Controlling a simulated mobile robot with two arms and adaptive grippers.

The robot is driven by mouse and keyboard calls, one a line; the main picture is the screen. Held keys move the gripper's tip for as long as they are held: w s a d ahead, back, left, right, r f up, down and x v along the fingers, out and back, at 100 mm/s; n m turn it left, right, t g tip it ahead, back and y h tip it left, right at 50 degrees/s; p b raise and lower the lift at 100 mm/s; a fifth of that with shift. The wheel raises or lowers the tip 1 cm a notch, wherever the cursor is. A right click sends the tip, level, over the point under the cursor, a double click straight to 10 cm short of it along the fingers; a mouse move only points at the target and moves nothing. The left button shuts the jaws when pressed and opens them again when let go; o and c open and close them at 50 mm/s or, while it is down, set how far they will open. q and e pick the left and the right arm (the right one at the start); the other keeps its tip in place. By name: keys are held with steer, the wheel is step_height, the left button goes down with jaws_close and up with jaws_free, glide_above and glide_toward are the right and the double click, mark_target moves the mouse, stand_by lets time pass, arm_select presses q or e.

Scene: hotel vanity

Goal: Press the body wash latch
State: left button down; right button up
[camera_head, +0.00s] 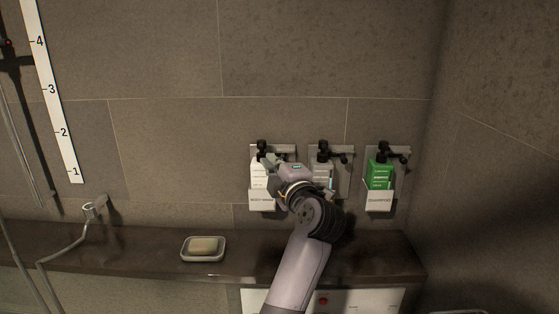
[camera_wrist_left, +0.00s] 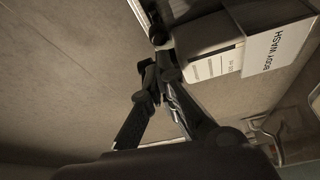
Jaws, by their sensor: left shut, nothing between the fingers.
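The body wash dispenser (camera_head: 258,176) is a white bottle with a dark pump top (camera_head: 262,148), in a wall holder at the left of three. In the left wrist view its bottle (camera_wrist_left: 213,65) and the holder's white "BODY WASH" label (camera_wrist_left: 276,48) show beside my fingers, with dark pump parts (camera_wrist_left: 158,33) above. My left gripper (camera_head: 267,161) is shut and empty, its tips just below and beside the pump top. The fingers also show in the left wrist view (camera_wrist_left: 151,76). I cannot tell whether they touch the dispenser. My right gripper is not in view.
A middle dispenser (camera_head: 322,169), partly behind my left arm, and a green dispenser (camera_head: 380,175) hang to the right. A soap dish (camera_head: 203,256) with a soap bar (camera_head: 204,246) sits on the dark ledge (camera_head: 130,252).

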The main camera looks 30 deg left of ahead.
arm_select(q)
steer(key=shift+w+a, duration=0.2)
steer(key=shift+a, duration=0.05)
steer(key=shift+w+d+p, duration=0.3)
steer(key=shift+d, duration=0.2)
steer(key=shift+w+d+p, duration=0.25)
steer(key=shift+d+p, duration=0.05)
steer(key=shift+d, duration=0.3)
